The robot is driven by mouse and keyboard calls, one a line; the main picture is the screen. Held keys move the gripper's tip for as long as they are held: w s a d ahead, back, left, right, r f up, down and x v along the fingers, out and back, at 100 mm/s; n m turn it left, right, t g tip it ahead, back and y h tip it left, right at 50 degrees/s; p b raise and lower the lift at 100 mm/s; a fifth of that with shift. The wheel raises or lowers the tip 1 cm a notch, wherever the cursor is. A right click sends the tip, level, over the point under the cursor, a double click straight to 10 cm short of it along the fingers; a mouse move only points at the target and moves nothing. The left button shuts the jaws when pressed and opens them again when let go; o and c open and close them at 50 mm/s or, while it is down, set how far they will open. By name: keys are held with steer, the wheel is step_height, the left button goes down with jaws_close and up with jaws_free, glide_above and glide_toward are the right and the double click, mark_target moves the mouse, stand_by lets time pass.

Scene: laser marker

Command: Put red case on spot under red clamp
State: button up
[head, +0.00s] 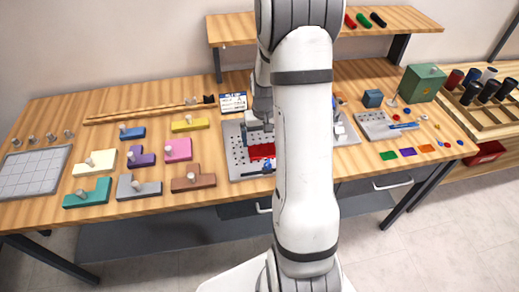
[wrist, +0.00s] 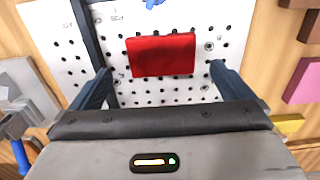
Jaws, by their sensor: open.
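The red case (wrist: 162,55) lies flat on a white perforated plate (wrist: 235,15) in the wrist view. In the head view the case (head: 262,151) shows just left of my arm, partly hidden by it. My gripper (wrist: 160,72) is open and empty. Its two fingers stand wide apart, one to the left and one to the right of the case, with gaps on both sides. In the head view my gripper (head: 257,128) is just behind the case, over the plate. I cannot pick out a red clamp; my arm hides part of the plate.
A blue-handled clamp (head: 268,167) is at the plate's front edge. Coloured blocks, such as a pink one (head: 178,150) and a brown one (head: 193,178), lie to the left. A smaller perforated plate (head: 372,126) and a green box (head: 422,83) are on the right. A shelf (head: 232,28) stands behind.

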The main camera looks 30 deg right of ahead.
mark_target(263, 153)
steer(key=f, duration=0.1)
steer(key=f+p, duration=0.1)
steer(key=f, duration=0.2)
steer(key=shift+s+a+f+p, duration=0.15)
steer(key=shift+s+a+p, duration=0.15)
steer(key=shift+s, duration=0.1)
steer(key=shift+f, duration=0.65)
steer(key=shift+c, duration=0.2)
steer(key=shift+r, duration=0.1)
steer(key=c, duration=0.9)
